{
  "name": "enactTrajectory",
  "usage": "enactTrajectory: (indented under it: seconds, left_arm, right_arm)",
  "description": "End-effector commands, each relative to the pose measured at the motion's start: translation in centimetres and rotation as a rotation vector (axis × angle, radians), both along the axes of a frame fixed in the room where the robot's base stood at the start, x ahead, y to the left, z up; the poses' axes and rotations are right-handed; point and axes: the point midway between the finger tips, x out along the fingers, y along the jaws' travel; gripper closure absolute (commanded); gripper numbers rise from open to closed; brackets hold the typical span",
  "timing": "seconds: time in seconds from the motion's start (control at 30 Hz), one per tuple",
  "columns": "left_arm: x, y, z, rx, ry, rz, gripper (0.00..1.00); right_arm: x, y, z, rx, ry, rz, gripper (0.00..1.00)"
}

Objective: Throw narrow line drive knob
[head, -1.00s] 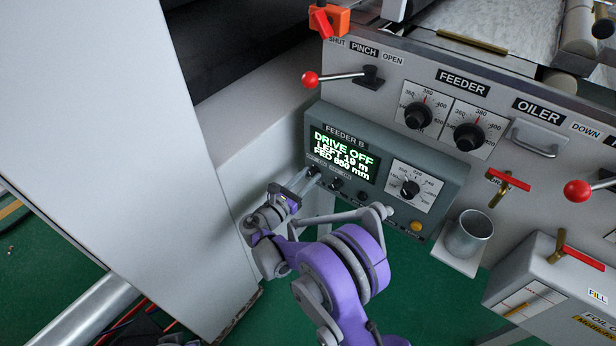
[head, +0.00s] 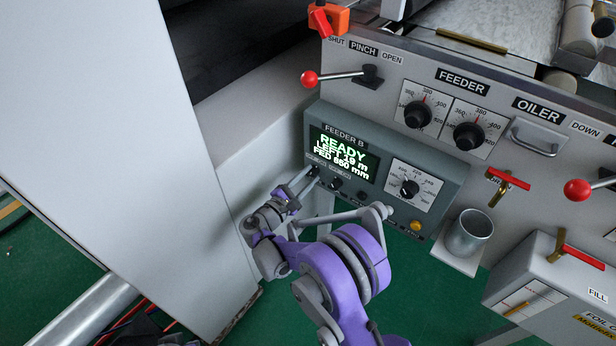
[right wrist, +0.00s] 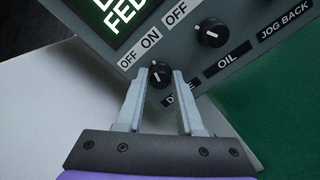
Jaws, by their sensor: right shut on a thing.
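The drive knob (right wrist: 160,74) is a small black knob with a white pointer line, under OFF and ON labels on the grey Feeder B box (head: 440,177). In the right wrist view my right gripper (right wrist: 163,80) has one finger on each side of it and is shut on it. In the head view my right gripper (head: 309,174) reaches the box's lower left, and its fingers partly cover the knob. The display (head: 342,155) reads READY, LEFT 19 m, FED 850 mm. My left gripper is not in view.
An oil knob (right wrist: 212,32) sits just right of the drive knob. A larger dial (head: 409,188) and a yellow button (head: 416,226) are farther right. A metal cup (head: 469,234) stands on a bracket. A red-tipped pinch lever (head: 310,79) juts out above the box.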

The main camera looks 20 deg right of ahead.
Motion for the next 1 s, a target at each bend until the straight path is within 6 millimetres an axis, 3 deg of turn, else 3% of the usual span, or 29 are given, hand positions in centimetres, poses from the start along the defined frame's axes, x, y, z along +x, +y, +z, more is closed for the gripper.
enactTrajectory:
  seconds: [0.4, 1.0]
  left_arm:
    - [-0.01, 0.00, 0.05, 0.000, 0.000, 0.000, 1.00]
    - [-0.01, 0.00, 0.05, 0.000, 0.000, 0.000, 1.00]
  right_arm:
    - [-0.05, 0.01, -0.11, 0.130, -0.164, 0.000, 1.00]
    - [-0.04, 0.02, -0.11, 0.152, -0.192, 0.000, 1.00]
